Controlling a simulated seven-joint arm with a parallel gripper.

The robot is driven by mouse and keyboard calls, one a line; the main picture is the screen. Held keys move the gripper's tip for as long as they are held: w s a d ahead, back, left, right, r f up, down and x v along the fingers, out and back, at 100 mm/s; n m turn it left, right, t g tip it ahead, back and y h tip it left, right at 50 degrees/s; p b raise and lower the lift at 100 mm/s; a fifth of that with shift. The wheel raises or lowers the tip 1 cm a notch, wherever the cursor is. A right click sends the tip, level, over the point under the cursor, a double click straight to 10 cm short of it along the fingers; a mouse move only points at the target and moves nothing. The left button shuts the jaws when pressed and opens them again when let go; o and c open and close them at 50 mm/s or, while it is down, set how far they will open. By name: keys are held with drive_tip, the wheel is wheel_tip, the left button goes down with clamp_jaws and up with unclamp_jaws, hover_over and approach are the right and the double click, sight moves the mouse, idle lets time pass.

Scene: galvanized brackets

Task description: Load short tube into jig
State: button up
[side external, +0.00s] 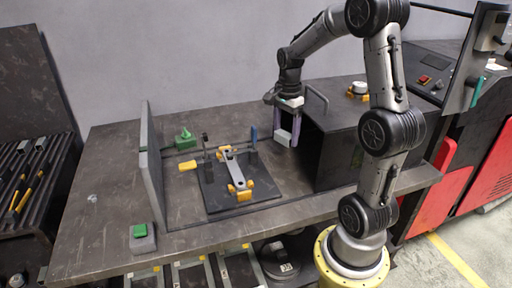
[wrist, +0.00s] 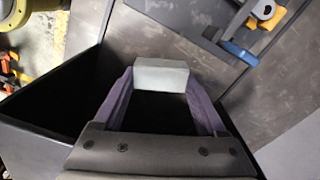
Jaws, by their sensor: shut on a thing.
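A short tube (side external: 283,136), pale grey and squared in outline, is between the purple fingers of my gripper (side external: 287,132). In the wrist view the tube (wrist: 160,73) spans the gap between the fingertips, and my gripper is shut on it. They hang in the air by the left edge of the dark box. The jig (side external: 213,197) is a dark plate on the bench, left of and nearer than my gripper. That handle (wrist: 240,53) also shows in the wrist view.
The dark box (side external: 345,155) stands right of my gripper; its dark inside (wrist: 55,105) shows in the wrist view. An upright grey panel (side external: 151,165) stands left of the jig. A green-topped button box (side external: 142,238) sits at the front left. The bench is bare between them.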

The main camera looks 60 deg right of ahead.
drive_tip(key=w+d+f, duration=0.3)
drive_tip(key=w+d, duration=0.2)
drive_tip(key=w, duration=0.1)
hover_over(267, 153)
drive_tip(key=f, duration=0.5)
drive_tip(key=shift+s+a, duration=0.35)
drive_tip(key=shift+w+d+f, duration=0.15)
drive_tip(key=shift+w+f, duration=0.05)
drive_tip(key=shift+f, duration=0.2)
drive_tip(key=shift+w+d+f, duration=0.15)
drive_tip(key=shift+f, duration=1.55)
drive_tip(key=shift+f, duration=0.15)
drive_tip(key=o, duration=1.3)
